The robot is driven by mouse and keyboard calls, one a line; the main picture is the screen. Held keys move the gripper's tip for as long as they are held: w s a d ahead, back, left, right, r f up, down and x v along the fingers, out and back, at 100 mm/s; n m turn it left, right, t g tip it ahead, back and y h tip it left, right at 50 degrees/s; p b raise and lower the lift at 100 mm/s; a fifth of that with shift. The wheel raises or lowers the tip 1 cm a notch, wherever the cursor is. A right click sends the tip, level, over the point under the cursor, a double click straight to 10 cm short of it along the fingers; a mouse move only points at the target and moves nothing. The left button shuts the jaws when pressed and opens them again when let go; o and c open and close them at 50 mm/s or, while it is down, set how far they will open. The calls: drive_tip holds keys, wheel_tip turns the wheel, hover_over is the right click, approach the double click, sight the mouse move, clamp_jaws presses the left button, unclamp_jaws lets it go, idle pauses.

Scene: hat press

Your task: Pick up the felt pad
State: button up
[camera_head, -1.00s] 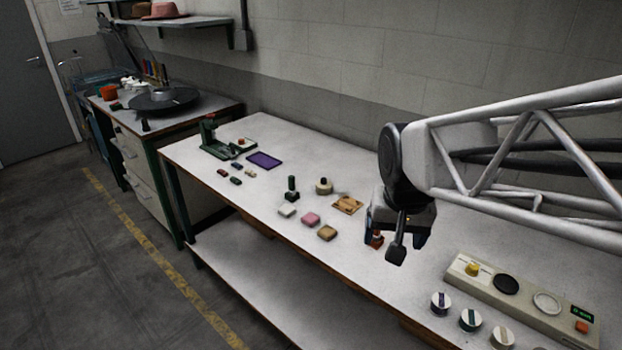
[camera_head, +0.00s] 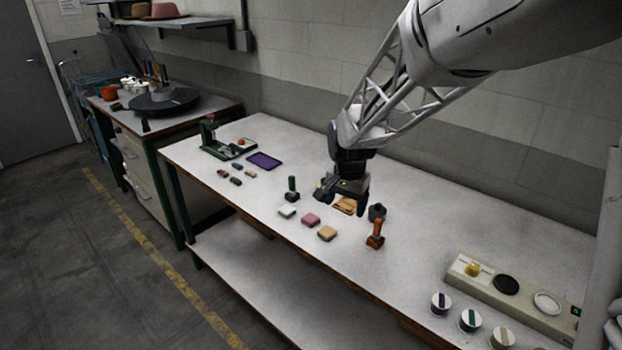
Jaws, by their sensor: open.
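No item is marked as the felt pad, and I cannot tell for sure which one it is. Three small, soft-edged blocks lie in a row on the table (camera_head: 440,225): a white block (camera_head: 287,211), a pink block (camera_head: 310,220) and a tan block (camera_head: 327,234). A flat purple rectangle (camera_head: 264,160) lies further left. My gripper (camera_head: 341,203) is open, pointing down, with nothing seen between its fingers. It appears above and behind the blocks, in front of a flat wooden piece (camera_head: 346,205) that it partly covers. The round cream item seen earlier is hidden behind it.
An orange-handled tool (camera_head: 375,234) and a dark item (camera_head: 377,212) stand right of my gripper. A green-handled stamp (camera_head: 292,188) stands left. A control panel (camera_head: 506,284) and several round pots (camera_head: 470,320) are at right. A green press (camera_head: 212,140) is far left.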

sight(327, 231)
drive_tip(key=w+a+f, duration=0.1)
drive_tip(key=w+f, duration=0.2)
drive_tip(key=w+a+f+m, duration=0.1)
drive_tip(key=w+f, duration=0.2)
drive_tip(key=w+a+f+m, duration=0.1)
drive_tip(key=w+f, duration=0.2)
drive_tip(key=shift+w+a+f+g, duration=0.1)
drive_tip(key=shift+w+f+g, duration=0.2)
drive_tip(key=shift+f, duration=0.1)
drive_tip(key=shift+f, duration=0.1)
drive_tip(key=shift+f, duration=1.2)
drive_tip(key=shift+f, duration=0.1)
drive_tip(key=shift+f, duration=2.5)
drive_tip(key=shift+c, duration=0.3)
drive_tip(key=c, duration=1)
